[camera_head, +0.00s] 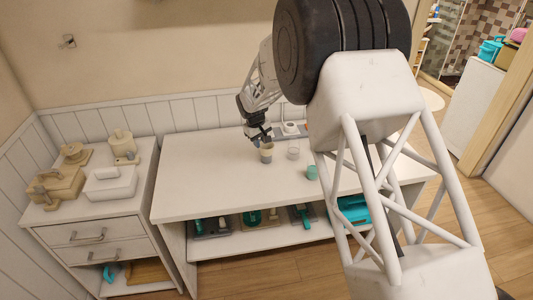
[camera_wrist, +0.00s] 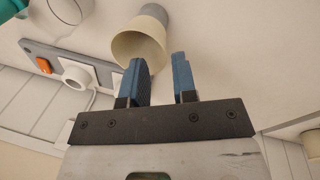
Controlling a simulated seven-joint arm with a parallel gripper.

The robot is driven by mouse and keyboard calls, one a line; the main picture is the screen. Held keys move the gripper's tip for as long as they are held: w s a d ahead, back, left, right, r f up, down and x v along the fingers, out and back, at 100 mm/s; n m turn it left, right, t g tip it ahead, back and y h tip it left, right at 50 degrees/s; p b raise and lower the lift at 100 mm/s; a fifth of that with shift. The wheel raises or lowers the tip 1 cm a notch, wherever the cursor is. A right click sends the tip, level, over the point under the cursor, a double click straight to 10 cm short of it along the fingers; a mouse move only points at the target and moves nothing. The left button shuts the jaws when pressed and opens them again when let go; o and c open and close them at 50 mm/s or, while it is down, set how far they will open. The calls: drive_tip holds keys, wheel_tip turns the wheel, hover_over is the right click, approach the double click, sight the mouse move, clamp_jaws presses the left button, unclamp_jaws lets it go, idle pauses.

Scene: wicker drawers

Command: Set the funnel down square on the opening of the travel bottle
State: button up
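A cream flared piece (camera_wrist: 138,47), which looks like the funnel, shows just beyond my fingertips in the wrist view. A grey round piece (camera_wrist: 154,13) adjoins its narrow end; I cannot tell whether this is the travel bottle or whether the two sit square. In the head view the cream piece (camera_head: 266,156) stands on the white table, just below my gripper (camera_head: 258,138). In the wrist view my gripper (camera_wrist: 161,72) has its blue fingers apart with nothing between them. The left finger overlaps the cream rim, and contact is unclear.
A clear glass (camera_head: 293,152) and a teal cup (camera_head: 312,173) stand to the right on the table. A power strip (camera_wrist: 70,70) with an orange switch and a plug lies near the wall. The table's left half (camera_head: 200,180) is clear.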

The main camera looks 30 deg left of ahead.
sight(262, 151)
drive_tip(key=shift+w+d+f, duration=0.1)
drive_tip(key=shift+w+f, duration=0.15)
drive_tip(key=shift+f, duration=1)
drive_tip(key=shift+w+f, duration=0.2)
drive_tip(key=shift+f, duration=1)
clamp_jaws()
